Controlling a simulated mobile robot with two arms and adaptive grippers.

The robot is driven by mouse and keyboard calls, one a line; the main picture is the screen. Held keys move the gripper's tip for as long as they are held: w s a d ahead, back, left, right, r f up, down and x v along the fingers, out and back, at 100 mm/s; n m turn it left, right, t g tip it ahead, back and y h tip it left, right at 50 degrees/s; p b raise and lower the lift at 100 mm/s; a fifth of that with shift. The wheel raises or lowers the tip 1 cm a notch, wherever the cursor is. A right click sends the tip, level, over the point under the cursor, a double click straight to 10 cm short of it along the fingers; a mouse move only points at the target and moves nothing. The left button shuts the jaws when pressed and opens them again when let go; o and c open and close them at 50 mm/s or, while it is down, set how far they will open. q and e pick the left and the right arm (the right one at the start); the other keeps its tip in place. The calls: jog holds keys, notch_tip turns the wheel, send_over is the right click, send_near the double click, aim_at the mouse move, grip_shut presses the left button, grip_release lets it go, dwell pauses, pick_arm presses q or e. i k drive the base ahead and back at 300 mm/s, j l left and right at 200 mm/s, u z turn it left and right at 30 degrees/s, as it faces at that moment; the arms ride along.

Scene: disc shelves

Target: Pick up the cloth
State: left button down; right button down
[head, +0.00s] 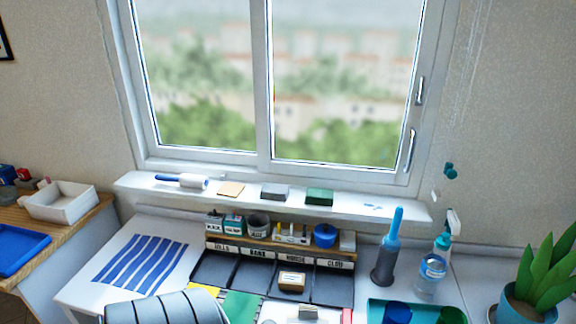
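A cloth (145,262) with blue and white stripes lies flat on the white surface at the left of the head view. It looks spread out and nothing is seen touching it. Neither of my grippers shows in the head view.
A tray with dark labelled compartments (330,287) stands right of the cloth. A grey curved ribbed shape (165,308), unclear what, is just below the cloth. A blue-handled brush (394,235) and spray bottle (434,268) stand at right. A white box (62,203) is at left.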

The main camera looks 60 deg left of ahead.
aim_at(275, 192)
jog(key=u, duration=1.95)
